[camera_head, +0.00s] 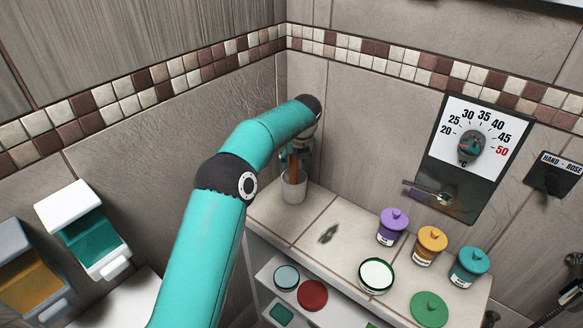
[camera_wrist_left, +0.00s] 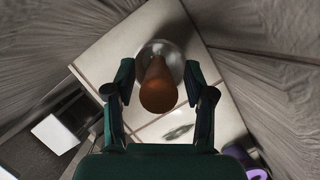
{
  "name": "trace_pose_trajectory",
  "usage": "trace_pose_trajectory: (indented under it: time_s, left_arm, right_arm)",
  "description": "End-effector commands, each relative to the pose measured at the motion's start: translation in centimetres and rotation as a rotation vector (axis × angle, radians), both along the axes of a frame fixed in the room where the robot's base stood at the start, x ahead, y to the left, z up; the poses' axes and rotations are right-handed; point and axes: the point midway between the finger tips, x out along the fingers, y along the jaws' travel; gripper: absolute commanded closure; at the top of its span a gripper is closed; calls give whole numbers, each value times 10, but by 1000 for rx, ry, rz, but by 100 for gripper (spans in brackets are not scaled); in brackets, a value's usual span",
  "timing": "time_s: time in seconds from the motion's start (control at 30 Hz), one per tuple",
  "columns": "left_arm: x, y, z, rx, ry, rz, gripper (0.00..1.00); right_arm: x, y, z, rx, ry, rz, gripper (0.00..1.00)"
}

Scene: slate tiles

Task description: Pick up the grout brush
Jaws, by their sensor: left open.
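A brown rounded handle stands up out of a pale cup (camera_head: 293,188) in the back corner of the tiled ledge. I take it for the grout brush (camera_wrist_left: 158,88); any bristles are hidden. The cup's clear rim shows behind the handle in the left wrist view (camera_wrist_left: 172,50). My left gripper (camera_head: 296,158) is above the cup. In the left wrist view its two fingers (camera_wrist_left: 158,82) are open, one on each side of the handle, with visible gaps. My right gripper is not in view.
Purple (camera_head: 392,227), orange (camera_head: 430,245) and teal (camera_head: 468,266) lidded jars stand to the right on the ledge. A round white-topped tin (camera_head: 376,275) is nearer. A dark mark (camera_head: 328,233) lies on the tiles. Walls close in behind the cup. A dial panel (camera_head: 490,125) hangs right.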

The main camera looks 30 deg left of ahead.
Motion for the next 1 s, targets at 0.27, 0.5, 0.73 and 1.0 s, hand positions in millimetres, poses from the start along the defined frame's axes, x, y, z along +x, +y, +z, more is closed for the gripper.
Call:
trace_pose_trajectory:
  time_s: [0.27,0.5,0.73,1.0]
  left_arm:
    - [3,3,-8,0,-2,1,46]
    - [2,2,-8,0,-2,1,76]
    - [3,2,-8,-1,-2,0,100]
    - [3,2,-4,0,-3,0,100]
  right_arm:
    - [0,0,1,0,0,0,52]
    - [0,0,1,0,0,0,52]
    - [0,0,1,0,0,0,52]
    - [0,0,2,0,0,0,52]
